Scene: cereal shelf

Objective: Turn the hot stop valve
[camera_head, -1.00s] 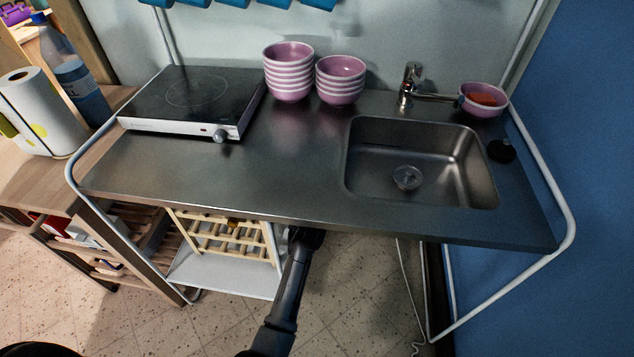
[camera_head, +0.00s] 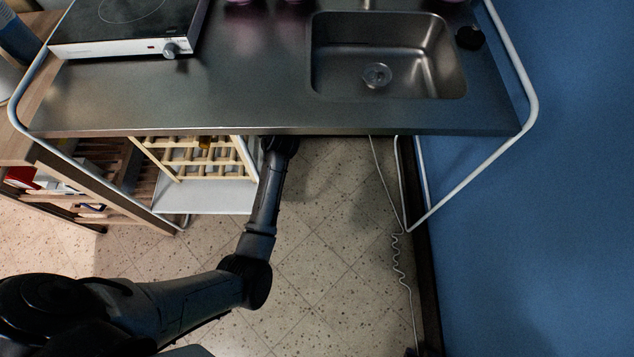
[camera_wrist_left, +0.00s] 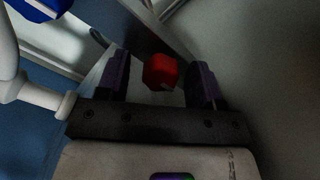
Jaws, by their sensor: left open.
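A small red knob (camera_wrist_left: 160,72), likely the hot stop valve's handle, shows in the left wrist view. It sits between the two dark fingers of my left gripper (camera_wrist_left: 161,66), with a visible gap on each side. The gripper is open. In the head view my left arm reaches under the counter, and its gripper is hidden below the counter edge. A blue part (camera_wrist_left: 38,8) shows at the top left of the wrist view. My right gripper is not in view.
The steel counter (camera_head: 240,105) with its sink (camera_head: 340,75) lies above my arm. A white pipe (camera_wrist_left: 35,95) is left of the gripper in the wrist view. A wooden rack (camera_head: 195,155) stands left of my forearm. A cord (camera_head: 397,240) hangs at right.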

